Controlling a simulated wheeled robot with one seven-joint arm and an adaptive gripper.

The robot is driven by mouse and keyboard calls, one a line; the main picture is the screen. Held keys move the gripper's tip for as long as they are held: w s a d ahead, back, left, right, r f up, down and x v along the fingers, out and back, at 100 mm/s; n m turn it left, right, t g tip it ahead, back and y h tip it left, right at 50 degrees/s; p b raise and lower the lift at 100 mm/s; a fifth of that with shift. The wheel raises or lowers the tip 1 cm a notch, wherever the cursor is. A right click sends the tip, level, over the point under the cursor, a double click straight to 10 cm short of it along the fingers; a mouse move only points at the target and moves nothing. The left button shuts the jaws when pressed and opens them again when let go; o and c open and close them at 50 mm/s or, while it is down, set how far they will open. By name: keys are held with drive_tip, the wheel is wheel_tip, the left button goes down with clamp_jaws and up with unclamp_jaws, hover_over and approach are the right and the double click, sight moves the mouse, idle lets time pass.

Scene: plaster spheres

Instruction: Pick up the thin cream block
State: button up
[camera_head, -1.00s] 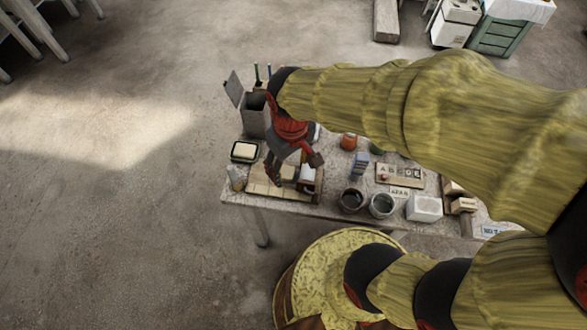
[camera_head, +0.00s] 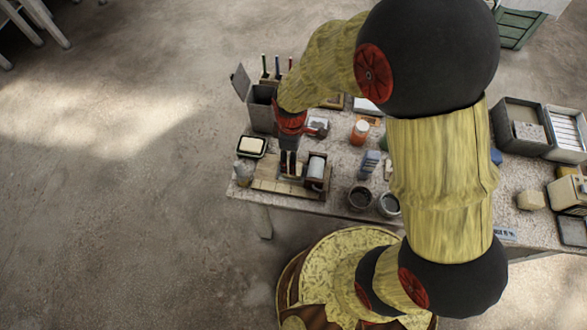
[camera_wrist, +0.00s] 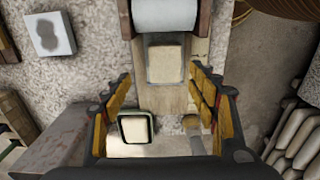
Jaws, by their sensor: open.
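My gripper (camera_head: 288,166) points down over the wooden board at the table's left end. In the wrist view my gripper (camera_wrist: 161,75) has its yellow-padded fingers wide apart, with nothing between them. A cream block (camera_wrist: 165,62) lies in a shallow grey tray on the board, just ahead of the fingertips and roughly midway between them. A second cream block (camera_head: 251,145) sits in a dark-rimmed dish left of my gripper; it also shows in the wrist view (camera_wrist: 136,129). I cannot tell which one is the thin block. In the head view my fingers largely hide the board's block.
A white roller (camera_head: 316,167) in a wooden holder stands right beside the board's block. A grey open-lidded box (camera_head: 262,108) stands behind the dish. A glass jar (camera_head: 244,172), dark cups (camera_head: 360,197) and an orange jar (camera_head: 360,131) stand nearby. The floor left of the table is clear.

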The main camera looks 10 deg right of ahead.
sight(300, 168)
drive_tip(key=f, duration=0.2)
drive_tip(key=f+b, duration=0.1)
drive_tip(key=f, duration=0.1)
drive_tip(key=s+f, duration=0.1)
drive_tip(key=f, duration=0.1)
drive_tip(key=shift+d+f+b, duration=0.1)
drive_tip(key=shift+f+b, duration=0.05)
drive_tip(key=shift+b, duration=0.25)
drive_tip(key=shift+c, duration=0.9)
drive_tip(key=c, duration=1.1)
drive_tip(key=shift+c, duration=0.9)
